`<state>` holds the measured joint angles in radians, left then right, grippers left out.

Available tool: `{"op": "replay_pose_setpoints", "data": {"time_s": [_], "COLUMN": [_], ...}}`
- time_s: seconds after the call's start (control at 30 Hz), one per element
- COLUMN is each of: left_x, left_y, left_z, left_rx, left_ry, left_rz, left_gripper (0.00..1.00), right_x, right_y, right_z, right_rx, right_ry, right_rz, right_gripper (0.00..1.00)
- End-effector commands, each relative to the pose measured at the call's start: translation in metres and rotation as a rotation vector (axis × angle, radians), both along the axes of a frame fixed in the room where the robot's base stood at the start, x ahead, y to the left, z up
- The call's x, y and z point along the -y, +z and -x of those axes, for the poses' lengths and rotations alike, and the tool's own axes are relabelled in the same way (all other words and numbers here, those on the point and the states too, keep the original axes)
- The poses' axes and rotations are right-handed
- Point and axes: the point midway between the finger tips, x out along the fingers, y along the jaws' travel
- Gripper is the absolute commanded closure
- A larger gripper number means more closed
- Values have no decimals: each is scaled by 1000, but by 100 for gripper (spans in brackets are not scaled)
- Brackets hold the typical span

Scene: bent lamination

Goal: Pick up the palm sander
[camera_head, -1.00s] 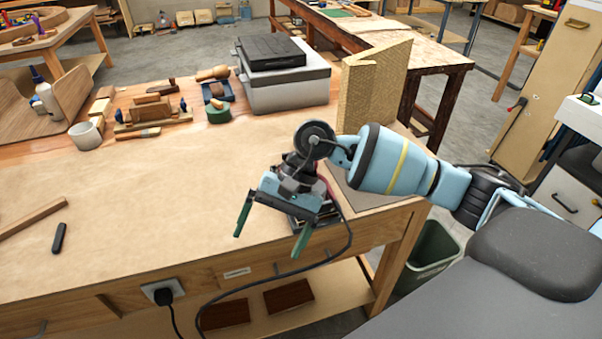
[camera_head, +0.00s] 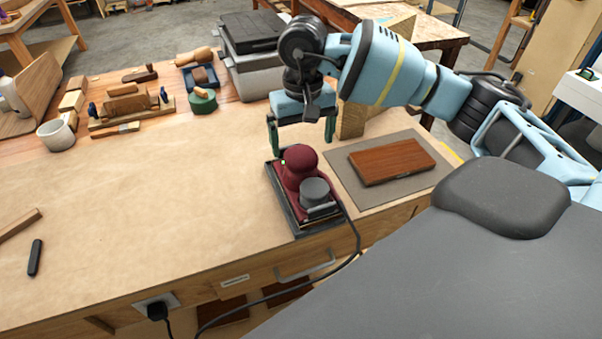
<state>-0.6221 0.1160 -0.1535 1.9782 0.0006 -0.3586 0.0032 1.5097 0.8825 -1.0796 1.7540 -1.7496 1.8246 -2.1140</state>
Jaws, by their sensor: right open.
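The palm sander (camera_head: 300,167) is dark red with a grey round part at its front. It sits on a dark rectangular base on the workbench (camera_head: 170,220), near the front edge. Its black cord runs over the bench edge and down. My right gripper (camera_head: 302,145) points down above and just behind the sander's red knob, with its two green fingers spread. It is open and empty, and I see no clear contact with the sander. My left gripper is not in view.
A brown wooden block (camera_head: 392,160) lies on a grey mat (camera_head: 345,180) right of the sander. A grey case (camera_head: 255,70) stands behind. The bench's middle is clear.

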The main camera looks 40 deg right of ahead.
Motion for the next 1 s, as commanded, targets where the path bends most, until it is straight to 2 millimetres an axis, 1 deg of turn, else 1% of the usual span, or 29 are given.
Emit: {"op": "replay_pose_setpoints", "data": {"time_s": [0.13,0.37,0.57,0.7,0.83,1.0], "left_x": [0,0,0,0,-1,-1], "left_y": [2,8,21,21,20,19], "left_z": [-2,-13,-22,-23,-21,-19], "left_rx": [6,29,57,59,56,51], "left_ry": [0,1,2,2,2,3], "left_rz": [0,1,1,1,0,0], "left_gripper": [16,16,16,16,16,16], "right_x": [0,0,-2,-2,-2,-2], "right_y": [-15,-23,-47,-65,-71,-71], "right_z": [1,1,4,4,3,4], "right_rx": [-2,-2,0,-1,0,0], "right_ry": [-1,-1,-2,-1,-1,-1], "right_rz": [1,0,0,-1,-2,-1], "right_gripper": [5,5,5,5,5,5]}}
